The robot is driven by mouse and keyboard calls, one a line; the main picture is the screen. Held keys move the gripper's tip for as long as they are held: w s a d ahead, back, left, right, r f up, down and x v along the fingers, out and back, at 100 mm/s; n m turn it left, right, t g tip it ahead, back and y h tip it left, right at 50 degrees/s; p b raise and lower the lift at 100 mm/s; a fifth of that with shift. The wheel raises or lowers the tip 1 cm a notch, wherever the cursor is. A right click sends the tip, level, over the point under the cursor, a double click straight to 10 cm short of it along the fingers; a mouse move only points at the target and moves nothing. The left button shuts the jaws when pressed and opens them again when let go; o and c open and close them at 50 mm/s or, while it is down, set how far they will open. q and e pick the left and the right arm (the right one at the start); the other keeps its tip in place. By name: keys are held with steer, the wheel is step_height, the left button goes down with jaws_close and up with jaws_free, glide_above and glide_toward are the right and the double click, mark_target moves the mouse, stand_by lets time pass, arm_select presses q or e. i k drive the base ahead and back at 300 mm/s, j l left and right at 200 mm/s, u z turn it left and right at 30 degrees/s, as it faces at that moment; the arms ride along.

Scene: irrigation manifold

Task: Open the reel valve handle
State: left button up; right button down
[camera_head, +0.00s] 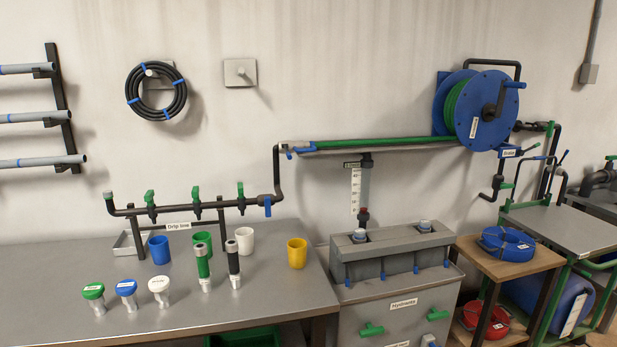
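A blue hose reel (496,115) with green hose wound on it hangs on the wall at the right, with a black crank on its face. Dark pipework (487,197) under the label carries a small green handle (506,185). I cannot tell which of these is the reel valve handle, or whether the valve is open. Neither gripper shows in this view.
A grey bench (75,275) on the left holds cups and capped fittings below a drip line (190,208) with several green valves. A grey hydrant cabinet (395,305), a wooden shelf (545,258) with a blue coil (508,243), and a green-framed cart (565,230) stand below the reel area.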

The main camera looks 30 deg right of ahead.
mark_target(503, 186)
steer(key=z, duration=2.15)
steer(key=i+l+z, duration=0.5)
steer(key=i+z, duration=0.15)
steer(key=i, duration=0.3)
steer(key=i+l+z, duration=0.1)
steer(key=i+z, duration=0.25)
steer(key=i, duration=0.15)
